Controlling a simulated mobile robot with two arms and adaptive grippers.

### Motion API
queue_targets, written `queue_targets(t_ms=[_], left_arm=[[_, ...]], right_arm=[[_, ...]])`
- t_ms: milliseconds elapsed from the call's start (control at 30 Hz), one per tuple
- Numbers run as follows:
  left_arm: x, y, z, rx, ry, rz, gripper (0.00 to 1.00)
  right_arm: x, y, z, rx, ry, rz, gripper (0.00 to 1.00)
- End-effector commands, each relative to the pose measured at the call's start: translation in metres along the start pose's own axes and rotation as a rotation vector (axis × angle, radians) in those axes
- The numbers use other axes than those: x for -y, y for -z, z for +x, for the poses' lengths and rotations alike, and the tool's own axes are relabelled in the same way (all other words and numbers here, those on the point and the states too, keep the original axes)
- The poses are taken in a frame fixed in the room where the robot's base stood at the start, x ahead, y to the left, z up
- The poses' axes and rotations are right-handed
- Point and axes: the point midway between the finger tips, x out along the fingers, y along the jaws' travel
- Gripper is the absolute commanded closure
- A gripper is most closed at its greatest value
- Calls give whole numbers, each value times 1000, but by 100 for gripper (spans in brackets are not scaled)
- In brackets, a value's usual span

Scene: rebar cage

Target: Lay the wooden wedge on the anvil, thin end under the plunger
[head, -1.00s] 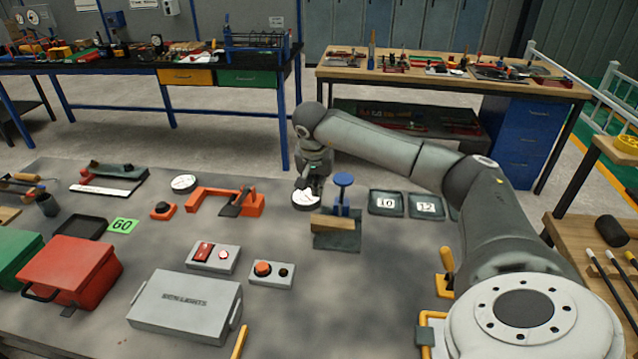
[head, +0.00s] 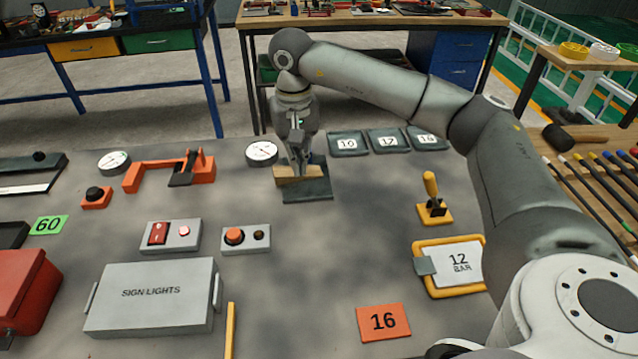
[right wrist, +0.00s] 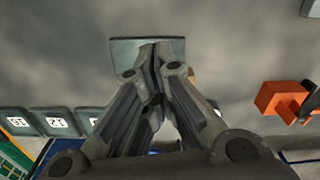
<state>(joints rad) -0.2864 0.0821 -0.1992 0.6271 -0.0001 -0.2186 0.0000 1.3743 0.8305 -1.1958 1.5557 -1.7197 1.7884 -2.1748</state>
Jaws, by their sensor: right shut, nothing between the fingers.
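The wooden wedge (head: 299,182), a tan block, lies across the dark green anvil (head: 309,194) in the head view. My right gripper (head: 298,171) is shut and empty, pointing down right at the wedge; I cannot tell whether it touches. It hides most of the blue plunger, of which only a little blue (head: 318,159) shows, so the wedge's thin end cannot be judged. In the right wrist view the shut fingers (right wrist: 155,48) stand over the anvil plate (right wrist: 126,52), and only a tan sliver (right wrist: 192,79) shows beside them. My left gripper is out of view.
A round gauge (head: 262,152) stands left of the anvil, with an orange clamp-like fixture (head: 150,175) further left. Numbered dark tiles (head: 348,144) stand to the right. A yellow-handled lever (head: 432,199) is nearer on the right.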

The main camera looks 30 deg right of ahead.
Motion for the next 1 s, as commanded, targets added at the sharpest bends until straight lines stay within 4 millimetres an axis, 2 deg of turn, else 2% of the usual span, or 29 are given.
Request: queue_targets(t_ms=[167, 267, 433, 700, 800, 1000], left_arm=[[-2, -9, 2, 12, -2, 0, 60], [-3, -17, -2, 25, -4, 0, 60], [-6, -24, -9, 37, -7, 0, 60], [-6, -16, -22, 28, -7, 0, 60], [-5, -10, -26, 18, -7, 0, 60], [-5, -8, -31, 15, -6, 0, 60]], right_arm=[[6, -5, 2, 14, -1, -31, 100], [6, -6, 12, 17, -2, -31, 100], [5, -6, 43, 19, -3, -29, 100], [5, -7, 102, 17, -2, -29, 100], [6, 8, 98, 12, 0, -27, 100], [7, 25, 99, 12, 0, -28, 100]])
